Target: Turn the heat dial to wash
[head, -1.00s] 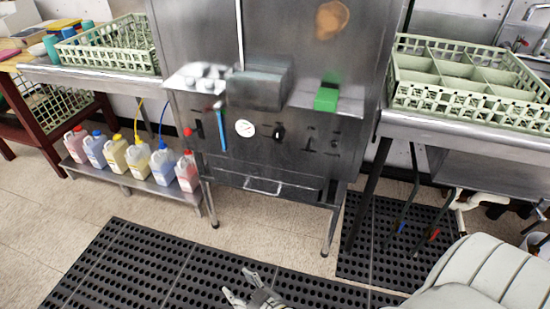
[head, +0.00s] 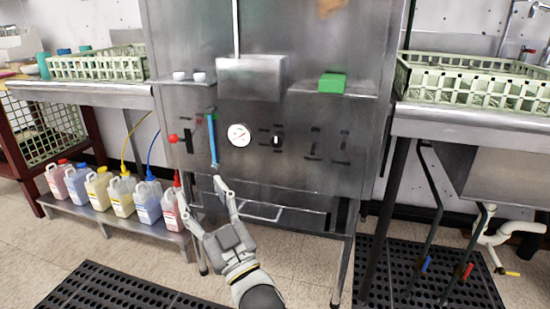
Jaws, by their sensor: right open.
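A small dark dial (head: 277,140) with a white mark sits on the steel front panel of the dish machine (head: 330,130). Dark markings lie beside it, too small to read. A round white gauge (head: 239,135) with a needle is just left of the dial. My right gripper (head: 199,186) is open and empty, fingers pointing up, in front of the machine's lower left part. It is below and left of the dial, apart from it. My left gripper is out of view.
A blue upright handle (head: 212,140) and a red knob (head: 173,138) are left of the gauge. A green block (head: 332,83) and white cups (head: 189,77) rest on ledges above. Several jugs (head: 122,195) stand on a low shelf at left.

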